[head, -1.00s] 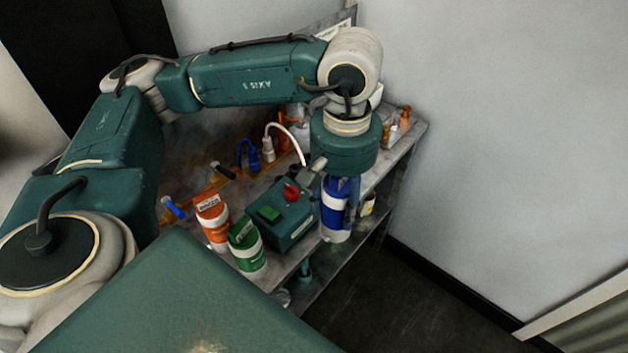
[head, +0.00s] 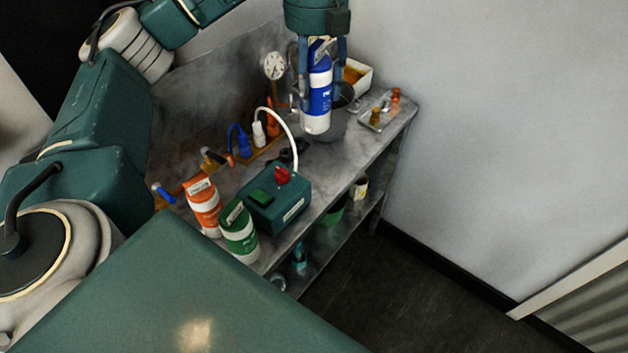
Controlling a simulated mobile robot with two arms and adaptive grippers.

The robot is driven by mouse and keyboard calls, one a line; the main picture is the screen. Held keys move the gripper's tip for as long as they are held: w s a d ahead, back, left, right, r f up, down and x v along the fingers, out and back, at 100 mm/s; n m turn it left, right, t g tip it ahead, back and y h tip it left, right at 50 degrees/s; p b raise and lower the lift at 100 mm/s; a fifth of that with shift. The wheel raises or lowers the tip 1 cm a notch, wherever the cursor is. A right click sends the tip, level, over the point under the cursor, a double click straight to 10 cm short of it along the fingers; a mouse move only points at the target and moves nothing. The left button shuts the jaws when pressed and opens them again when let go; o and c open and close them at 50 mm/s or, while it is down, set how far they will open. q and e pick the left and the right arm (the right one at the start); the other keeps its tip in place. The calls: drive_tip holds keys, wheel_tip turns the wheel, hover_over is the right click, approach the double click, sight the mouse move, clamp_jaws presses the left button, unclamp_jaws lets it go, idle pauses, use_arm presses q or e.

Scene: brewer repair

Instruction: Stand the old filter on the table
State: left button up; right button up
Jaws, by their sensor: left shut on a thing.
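The old filter, a blue and white cartridge (head: 316,112), is upright in the head view. My left gripper (head: 321,97) comes down over it from above and is shut on it, one finger on each side. The filter's white lower end shows in front of the back part of the metal table (head: 345,160). It appears to hang above the tabletop, but the gap is hard to judge. My right gripper is not in view.
An orange cartridge (head: 203,205), a green cartridge (head: 239,233) and a green box with a red knob (head: 277,198) stand on the table's near part. A gauge (head: 274,66), a white bin (head: 358,78) and a small tray (head: 380,112) are around the far end.

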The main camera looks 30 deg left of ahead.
sight(314, 118)
use_arm(q)
drive_tip(key=shift+w+a+r+n, duration=0.15)
drive_tip(key=shift+a+r+n, duration=0.05)
drive_tip(key=shift+n, duration=0.4)
drive_tip(key=shift+f+n, duration=0.2)
drive_tip(key=shift+n, duration=0.1)
wheel_tip(314, 118, down, 8)
drive_tip(key=shift+f+b, duration=0.1)
drive_tip(key=shift+b, duration=0.7)
wheel_tip(314, 118, down, 11)
drive_tip(key=p, duration=0.2)
drive_tip(key=shift+f+p, duration=0.15)
drive_tip(key=shift+p, duration=0.15)
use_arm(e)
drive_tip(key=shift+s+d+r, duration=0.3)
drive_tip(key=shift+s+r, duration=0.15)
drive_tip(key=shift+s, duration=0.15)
